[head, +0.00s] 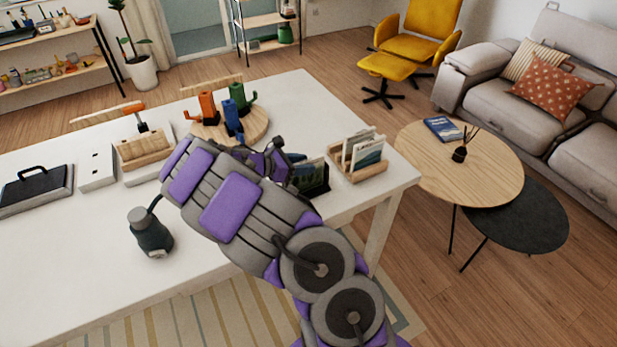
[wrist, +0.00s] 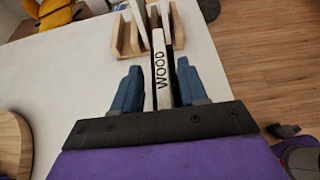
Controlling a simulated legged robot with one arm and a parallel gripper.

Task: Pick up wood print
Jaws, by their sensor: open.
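The wood print (wrist: 160,75) is a thin upright panel with WOOD in dark letters on its pale edge, seen edge-on in the wrist view. My gripper (wrist: 158,88) is open, with one blue finger on each side of the panel and a visible gap at both sides. In the head view my gripper (head: 283,158) is over the right part of the white table, largely hidden by my arm. A dark picture panel (head: 313,177) stands just right of it; I cannot tell for certain that it is the same print.
A wooden rack (head: 368,172) with upright cards stands beyond the gripper, near the table's right edge. A round wooden board (head: 255,115) with coloured cactus-like figures stands behind the arm. The front of the white table (head: 80,270) is bare.

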